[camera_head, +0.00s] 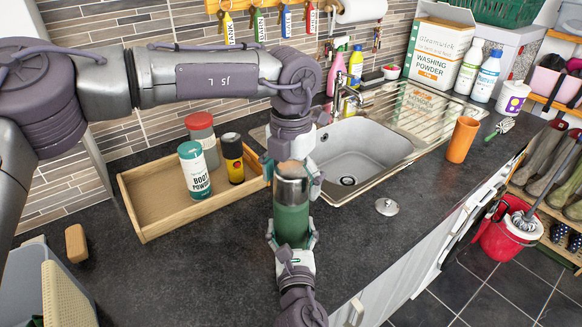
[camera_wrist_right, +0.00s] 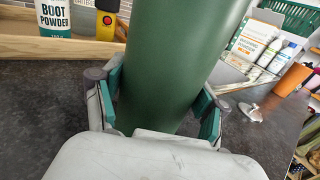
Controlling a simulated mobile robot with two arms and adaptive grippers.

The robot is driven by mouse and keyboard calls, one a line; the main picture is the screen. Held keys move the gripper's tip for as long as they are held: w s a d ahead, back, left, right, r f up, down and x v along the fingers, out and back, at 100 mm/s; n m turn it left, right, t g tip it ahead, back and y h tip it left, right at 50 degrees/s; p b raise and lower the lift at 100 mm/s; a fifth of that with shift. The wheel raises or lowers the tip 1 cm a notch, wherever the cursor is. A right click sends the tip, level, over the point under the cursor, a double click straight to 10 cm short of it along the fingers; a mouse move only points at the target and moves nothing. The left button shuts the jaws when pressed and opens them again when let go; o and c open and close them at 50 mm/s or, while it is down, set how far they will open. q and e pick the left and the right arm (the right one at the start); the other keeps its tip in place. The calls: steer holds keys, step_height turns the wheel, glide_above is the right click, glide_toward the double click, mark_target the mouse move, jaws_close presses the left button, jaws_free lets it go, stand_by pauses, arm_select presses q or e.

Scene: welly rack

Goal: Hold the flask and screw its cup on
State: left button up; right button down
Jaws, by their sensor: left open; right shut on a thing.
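The green flask (camera_head: 291,222) stands upright at the front of the dark worktop. My right gripper (camera_head: 291,234) is shut around its lower body from the front. In the right wrist view the green flask body (camera_wrist_right: 180,65) fills the middle, between the fingers. A silver steel cup (camera_head: 291,190) sits at the flask's top; I cannot tell how far it is screwed on. My left gripper (camera_head: 292,174) comes from above, open, with its fingers on either side of the cup. Its palm partly hides the cup's top.
A wooden tray (camera_head: 152,222) with boot powder and other containers is to the left. The sink (camera_head: 365,150) lies behind, right of my left gripper. A small metal lid-like piece (camera_head: 386,207) lies right of the flask; an orange tumbler (camera_head: 462,139) stands farther right.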

arm_select(q)
steer(key=shift+f, duration=0.2)
steer(key=shift+c, duration=0.2)
steer(key=c, duration=1.2)
steer(key=o, duration=1.4)
step_height(320, 180, up, 12)
steer(key=shift+r, duration=0.1)
